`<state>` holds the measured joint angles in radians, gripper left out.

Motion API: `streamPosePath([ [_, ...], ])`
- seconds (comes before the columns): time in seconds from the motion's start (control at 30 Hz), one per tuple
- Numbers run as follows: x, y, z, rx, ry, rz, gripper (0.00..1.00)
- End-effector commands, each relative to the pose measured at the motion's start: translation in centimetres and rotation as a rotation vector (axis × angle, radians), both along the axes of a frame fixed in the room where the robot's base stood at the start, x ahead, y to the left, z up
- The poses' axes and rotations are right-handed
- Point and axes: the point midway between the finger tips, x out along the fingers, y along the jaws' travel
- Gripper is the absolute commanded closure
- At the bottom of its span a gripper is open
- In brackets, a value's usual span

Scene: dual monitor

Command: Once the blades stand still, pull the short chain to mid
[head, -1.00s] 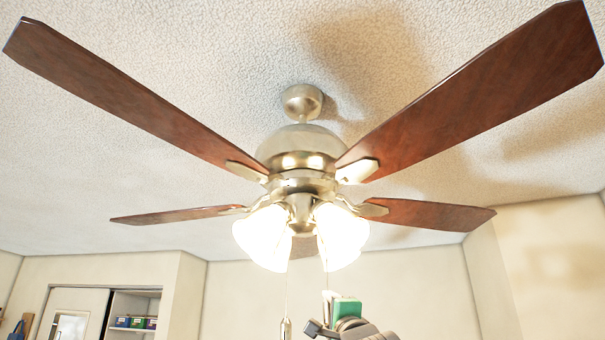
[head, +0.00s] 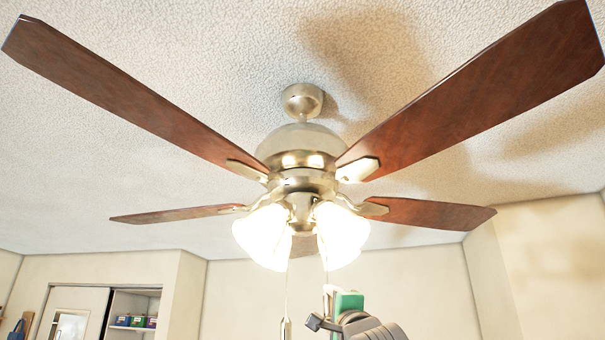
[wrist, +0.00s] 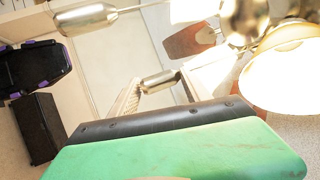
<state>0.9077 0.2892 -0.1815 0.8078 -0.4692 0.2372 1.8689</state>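The ceiling fan (head: 302,160) has dark brown blades (head: 480,100) that hold the same position in both head frames, and its lamps (head: 340,235) are lit. Two pull chains hang beneath it. The left one ends in a silver pull (head: 286,327), hanging lower and clear of my gripper. The other chain (head: 326,278) runs down to my gripper (head: 328,296). In the wrist view, a silver pull (wrist: 160,81) lies between the spread fingers of my gripper (wrist: 162,88); contact is unclear. The other pull (wrist: 85,18) shows at upper left, outside the fingers.
The lamp shade (wrist: 290,68) is close to the fingers on the right in the wrist view. A shelf with small boxes (head: 133,321) stands far at lower left. The air around the left chain is free.

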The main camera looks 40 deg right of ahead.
Motion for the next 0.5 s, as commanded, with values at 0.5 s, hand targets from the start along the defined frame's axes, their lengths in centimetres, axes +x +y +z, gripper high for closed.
streamPosePath([
  [0.5, -5.3, 2.3, -2.4, -0.002, -0.001, -0.003, 0.45],
])
